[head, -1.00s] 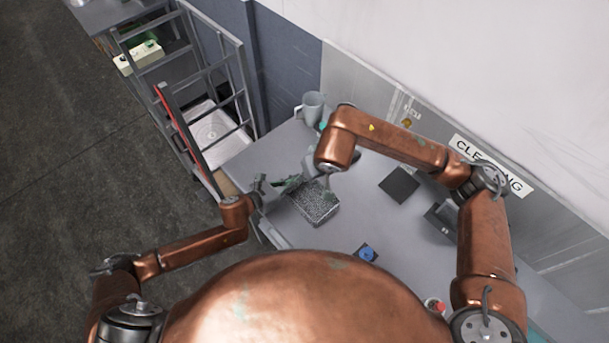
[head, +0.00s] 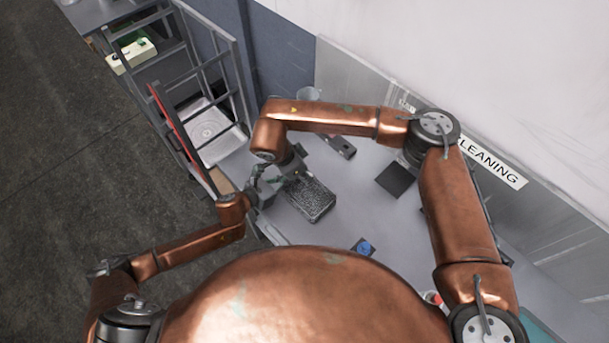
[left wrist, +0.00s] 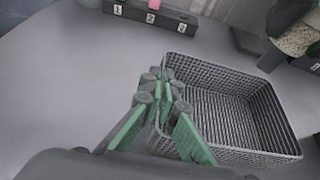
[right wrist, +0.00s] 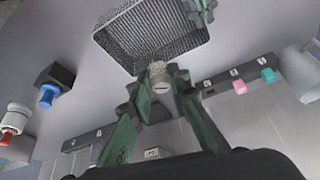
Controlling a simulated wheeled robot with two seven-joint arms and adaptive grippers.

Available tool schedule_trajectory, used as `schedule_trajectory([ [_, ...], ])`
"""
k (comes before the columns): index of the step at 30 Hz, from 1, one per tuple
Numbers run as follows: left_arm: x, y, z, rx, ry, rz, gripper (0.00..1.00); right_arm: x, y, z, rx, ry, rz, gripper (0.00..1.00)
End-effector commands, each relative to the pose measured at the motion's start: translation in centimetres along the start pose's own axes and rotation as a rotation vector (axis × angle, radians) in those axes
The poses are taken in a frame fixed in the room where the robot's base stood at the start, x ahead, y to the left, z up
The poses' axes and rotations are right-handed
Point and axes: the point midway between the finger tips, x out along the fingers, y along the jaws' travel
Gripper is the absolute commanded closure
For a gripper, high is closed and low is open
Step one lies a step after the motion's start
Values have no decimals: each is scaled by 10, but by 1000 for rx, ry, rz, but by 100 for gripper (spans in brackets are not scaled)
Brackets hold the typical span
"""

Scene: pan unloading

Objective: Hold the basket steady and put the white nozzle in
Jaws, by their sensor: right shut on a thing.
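The grey wire-mesh basket (head: 311,200) stands on the table. It shows at the right of the left wrist view (left wrist: 275,118) and at the top of the right wrist view (right wrist: 118,42). My left gripper (left wrist: 163,92) is at the basket's left wall, with its green fingers closed close about the rim. My right gripper (right wrist: 158,88) is shut on the off-white nozzle (right wrist: 159,72), holding it beside the basket's edge in that view. The nozzle also shows at the upper right of the left wrist view (left wrist: 297,41), apart from the basket. In the head view my right arm hides the nozzle.
A dark rack with numbered labels (left wrist: 172,22) holds a pink piece. A dark square pad (head: 396,180) lies to the right of the basket. A blue knob piece (head: 365,247) and a red-and-white one (right wrist: 14,120) stand on the table. A grey mug (head: 308,95) is at the back.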

Motion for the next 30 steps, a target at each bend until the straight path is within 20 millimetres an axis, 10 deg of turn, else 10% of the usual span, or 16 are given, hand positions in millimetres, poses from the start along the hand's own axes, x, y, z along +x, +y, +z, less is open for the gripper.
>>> schedule_trajectory([
  [30, 0, 0, 0, 0, 0, 0, 100, 43, 0, 18, 8, -1, 4, 100],
])
